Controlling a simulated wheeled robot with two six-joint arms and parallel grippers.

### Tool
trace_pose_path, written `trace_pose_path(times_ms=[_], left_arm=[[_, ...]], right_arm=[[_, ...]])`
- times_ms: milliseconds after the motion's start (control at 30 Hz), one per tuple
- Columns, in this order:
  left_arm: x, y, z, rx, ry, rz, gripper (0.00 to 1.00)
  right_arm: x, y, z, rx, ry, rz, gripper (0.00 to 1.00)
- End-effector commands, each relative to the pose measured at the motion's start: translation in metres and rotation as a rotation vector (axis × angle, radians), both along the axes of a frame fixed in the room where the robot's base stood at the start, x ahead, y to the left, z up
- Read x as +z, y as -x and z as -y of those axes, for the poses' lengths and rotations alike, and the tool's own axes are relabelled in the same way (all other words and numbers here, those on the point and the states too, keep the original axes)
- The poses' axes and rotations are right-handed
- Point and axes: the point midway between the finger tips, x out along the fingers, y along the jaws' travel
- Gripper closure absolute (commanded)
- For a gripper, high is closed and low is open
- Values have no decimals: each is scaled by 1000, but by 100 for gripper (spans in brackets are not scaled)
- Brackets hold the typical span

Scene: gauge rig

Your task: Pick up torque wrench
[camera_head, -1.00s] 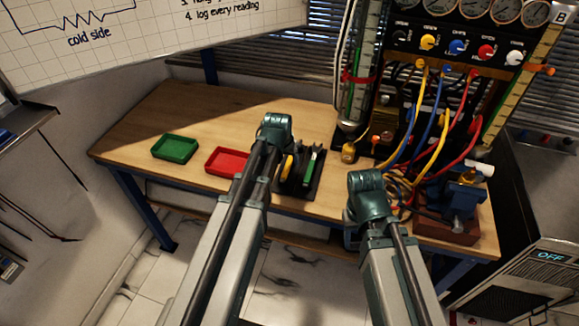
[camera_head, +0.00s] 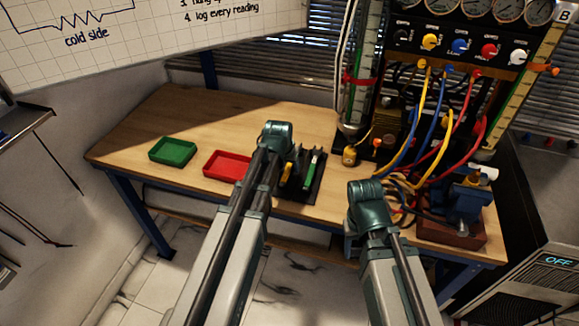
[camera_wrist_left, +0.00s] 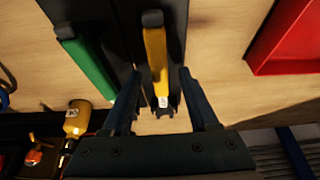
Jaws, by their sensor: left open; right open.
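A dark tool rack (camera_head: 312,190) on the bench holds a yellow-handled tool (camera_head: 287,172) and a green-handled tool (camera_head: 311,170). Which of them is the torque wrench I cannot tell for sure. In the left wrist view the yellow tool (camera_wrist_left: 156,62) lies between the fingers of my left gripper (camera_wrist_left: 162,98), which is open, with gaps on both sides. The green tool (camera_wrist_left: 88,66) is outside the fingers. In the head view my left gripper is hidden behind its own arm. My right arm shows over the bench's front edge, but its fingers are hidden.
A green tray (camera_head: 173,151) and a red tray (camera_head: 228,165) sit left of the rack. Right of it stand a gauge panel (camera_head: 460,45) with coloured hoses, a small brass weight (camera_head: 349,155) and a blue vise (camera_head: 466,200). The bench's back left is clear.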

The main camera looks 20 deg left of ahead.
Motion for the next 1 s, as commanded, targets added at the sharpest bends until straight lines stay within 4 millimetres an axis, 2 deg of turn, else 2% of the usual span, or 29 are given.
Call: trace_pose_path(times_ms=[267,500,600,1000], left_arm=[[0,0,0,0,0,0,42],[0,0,0,0,0,0,85],[0,0,0,0,0,0,100],[0,0,0,0,0,0,100]], right_arm=[[0,0,0,0,0,0,49],[0,0,0,0,0,0,49],[0,0,0,0,0,0,49],[0,0,0,0,0,0,49]])
